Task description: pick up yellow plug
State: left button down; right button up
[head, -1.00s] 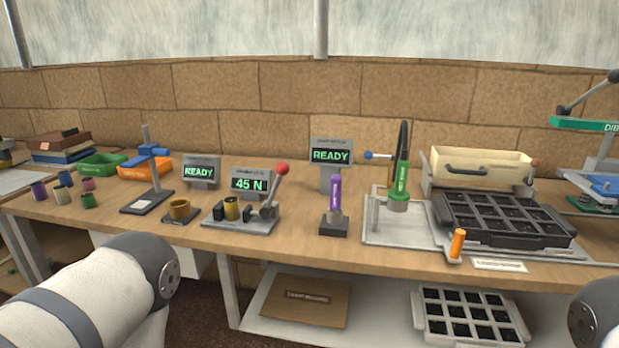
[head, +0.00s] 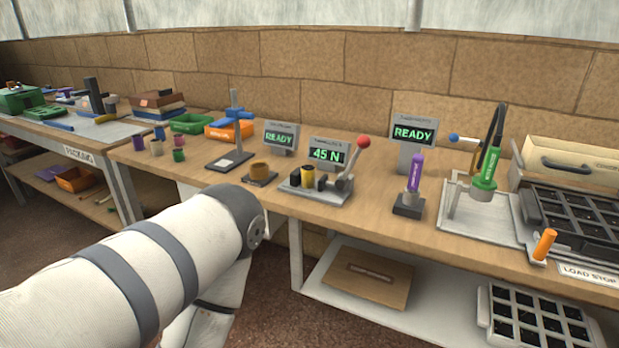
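A yellow plug (head: 307,178) stands upright between the black jaws of a grey tester (head: 318,193) with a red-knobbed lever, on the wooden bench. Part of the plug is hidden by the jaws. My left arm comes in from the left and bends down in front of the bench. Its gripper is out of view, and so is my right gripper.
A display reading 45 N (head: 327,153) stands behind the tester. A brown ring on a base (head: 259,171) is to its left, a purple-handled tool (head: 415,172) to its right. Several small plugs stand further left, near a green tray (head: 191,123) and an orange tray (head: 229,130).

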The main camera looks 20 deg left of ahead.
aim_at(308, 172)
jog(key=i+j+z, duration=0.2)
jog(key=j, duration=0.5)
jog(key=j+z, duration=0.2)
jog(key=j, duration=0.45)
